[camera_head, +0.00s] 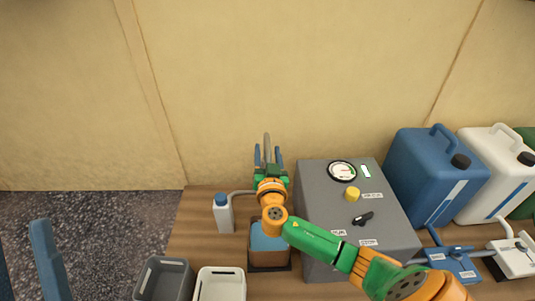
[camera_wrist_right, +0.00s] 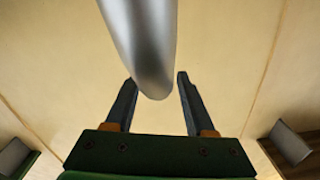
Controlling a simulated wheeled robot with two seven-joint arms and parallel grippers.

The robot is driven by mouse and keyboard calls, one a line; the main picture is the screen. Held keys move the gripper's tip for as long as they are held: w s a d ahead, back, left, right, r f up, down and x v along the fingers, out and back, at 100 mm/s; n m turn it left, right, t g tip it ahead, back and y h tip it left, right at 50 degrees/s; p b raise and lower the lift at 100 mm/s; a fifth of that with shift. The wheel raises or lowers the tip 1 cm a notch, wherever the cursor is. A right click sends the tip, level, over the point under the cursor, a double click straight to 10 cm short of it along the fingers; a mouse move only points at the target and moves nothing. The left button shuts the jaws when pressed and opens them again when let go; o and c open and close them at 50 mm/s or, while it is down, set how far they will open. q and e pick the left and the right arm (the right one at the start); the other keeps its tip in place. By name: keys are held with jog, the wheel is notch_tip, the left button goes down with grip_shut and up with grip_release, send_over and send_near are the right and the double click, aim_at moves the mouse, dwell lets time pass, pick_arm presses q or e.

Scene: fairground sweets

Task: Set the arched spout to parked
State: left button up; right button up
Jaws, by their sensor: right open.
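The arched spout (camera_head: 267,142) is a grey metal tube rising against the canvas wall in the head view. Its lower part is hidden behind my right gripper. In the right wrist view the spout (camera_wrist_right: 145,45) is large and comes down from the top, its rounded end by the gap between the fingers. My right gripper (camera_head: 268,154) is open, its blue fingers either side of the tube in the head view. I cannot tell whether either finger touches it. My left gripper (camera_head: 24,245) shows at the lower left edge, its fingers apart and nothing seen between them.
A grey machine box (camera_head: 321,200) with gauge, yellow knob and black lever stands right of the spout. A white bottle (camera_head: 222,214) with blue cap stands left. Blue (camera_head: 418,185) and white (camera_head: 487,190) canisters stand right. Grey (camera_head: 165,266) and white (camera_head: 219,271) bins are in front.

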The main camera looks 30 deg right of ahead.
jog(key=shift+w+d, duration=0.15)
jog(key=shift+w, duration=0.1)
grip_shut()
dwell(1.4)
